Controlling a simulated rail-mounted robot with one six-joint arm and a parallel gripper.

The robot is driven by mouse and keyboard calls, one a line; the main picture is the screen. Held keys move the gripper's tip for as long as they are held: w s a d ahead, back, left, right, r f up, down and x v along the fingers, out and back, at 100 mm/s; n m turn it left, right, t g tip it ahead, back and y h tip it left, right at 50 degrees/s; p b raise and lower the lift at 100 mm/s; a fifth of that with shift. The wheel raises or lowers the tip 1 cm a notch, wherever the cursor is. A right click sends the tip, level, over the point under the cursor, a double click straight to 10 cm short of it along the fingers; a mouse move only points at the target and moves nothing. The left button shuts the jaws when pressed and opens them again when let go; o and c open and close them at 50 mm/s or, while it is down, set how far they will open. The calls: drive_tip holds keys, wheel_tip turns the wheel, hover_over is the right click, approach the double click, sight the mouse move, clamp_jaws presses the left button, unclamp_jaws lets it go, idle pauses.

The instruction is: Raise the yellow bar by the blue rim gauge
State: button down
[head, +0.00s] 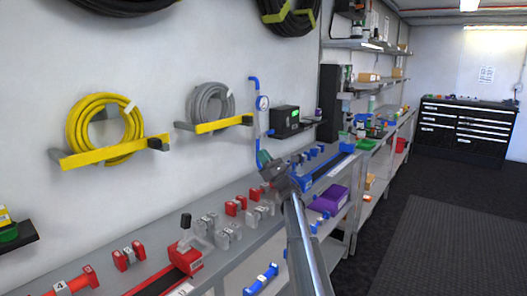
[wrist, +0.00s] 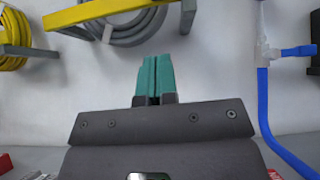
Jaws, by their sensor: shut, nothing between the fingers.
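A yellow bar (head: 224,125) sticks out from the wall below a grey coiled hose (head: 210,103), just left of the blue-rimmed gauge (head: 262,102). In the wrist view the same bar (wrist: 95,12) crosses the upper left in front of the grey hose (wrist: 135,28). My gripper (head: 263,157) is below and right of the bar, above the bench. Its teal fingers (wrist: 155,77) are shut with nothing between them and point up toward the wall, apart from the bar. The gauge dial is outside the wrist view.
A blue pipe (wrist: 266,110) with a blue valve handle (wrist: 299,50) runs up the wall at right. Another yellow bar (head: 115,152) holds a yellow hose at left. Red and grey clamp-like parts (head: 128,256) and a black device (head: 285,120) are near the bench.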

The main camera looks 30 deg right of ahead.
drive_tip(key=w+a+r+p, duration=0.2)
drive_tip(key=w+r+p, duration=0.2)
drive_tip(key=r+p, duration=0.4)
drive_tip(key=shift+w+r, duration=0.3)
drive_tip(key=shift+r, duration=0.25)
drive_tip(key=shift+a+r, duration=0.1)
